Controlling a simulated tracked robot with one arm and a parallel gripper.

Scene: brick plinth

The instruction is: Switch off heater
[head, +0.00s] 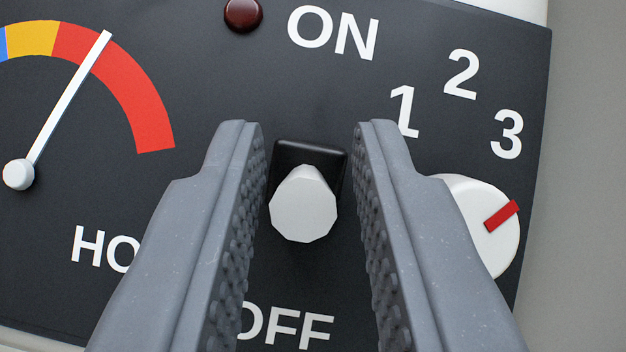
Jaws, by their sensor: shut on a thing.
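The heater's dark control panel (200,40) fills most of the view and looks slightly rotated. A toggle switch with a pale grey lever (303,212) sticks out of a black square base (310,152) between the words ON and OFF. The lever's end shows below its base, on the OFF side; viewed nearly end-on, its exact tilt is hard to tell. My gripper (308,135) has one ridged grey finger on each side of the lever and is shut on it. The fingers hide part of the panel lettering. A dark red lamp (243,13) above looks unlit.
A white dial knob (485,225) with a red mark pointing up and right, near 3, is partly behind my right finger. At left, a gauge needle (70,100) points into the red zone. Plain grey wall (590,180) lies beyond the panel's right edge.

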